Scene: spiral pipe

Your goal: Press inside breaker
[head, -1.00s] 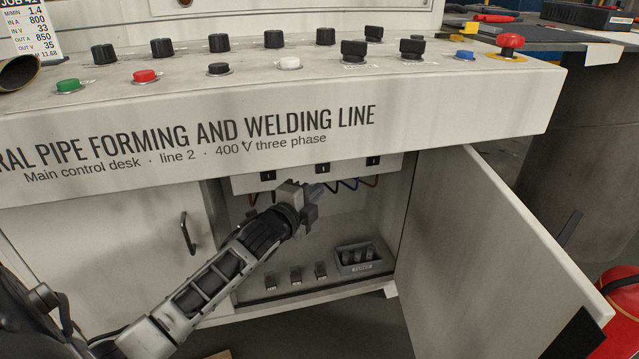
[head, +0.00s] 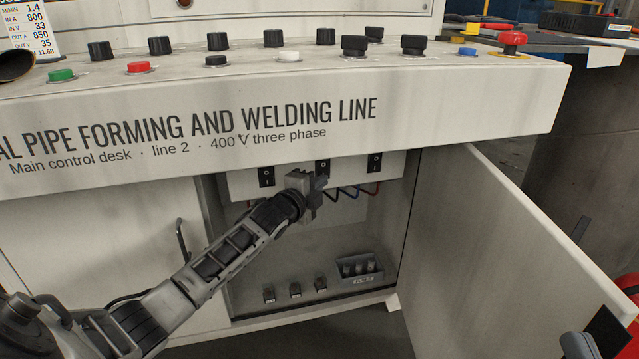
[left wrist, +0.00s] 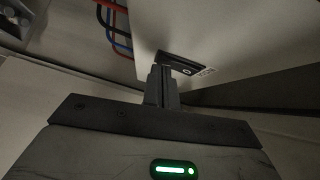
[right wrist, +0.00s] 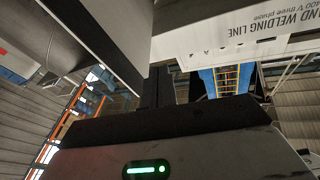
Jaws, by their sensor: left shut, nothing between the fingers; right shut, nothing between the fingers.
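Three black breakers sit in a row on a white panel inside the open cabinet: left (head: 266,177), middle (head: 323,168) and right (head: 375,163). My left gripper (head: 320,188) is shut and empty, just below the middle breaker, and partly covers its lower part. In the left wrist view a black breaker (left wrist: 184,64) lies right at the closed fingertips (left wrist: 163,72); I cannot tell whether they touch. My right gripper (right wrist: 160,75) is shut and empty in its wrist view, outside the cabinet, with the desk front above it.
The cabinet door (head: 520,230) stands open on the right. Red, blue and dark wires (head: 355,190) hang under the breakers. A fuse box (head: 360,268) and several small parts sit on the cabinet floor. The desk overhang (head: 300,120) is close above the left gripper.

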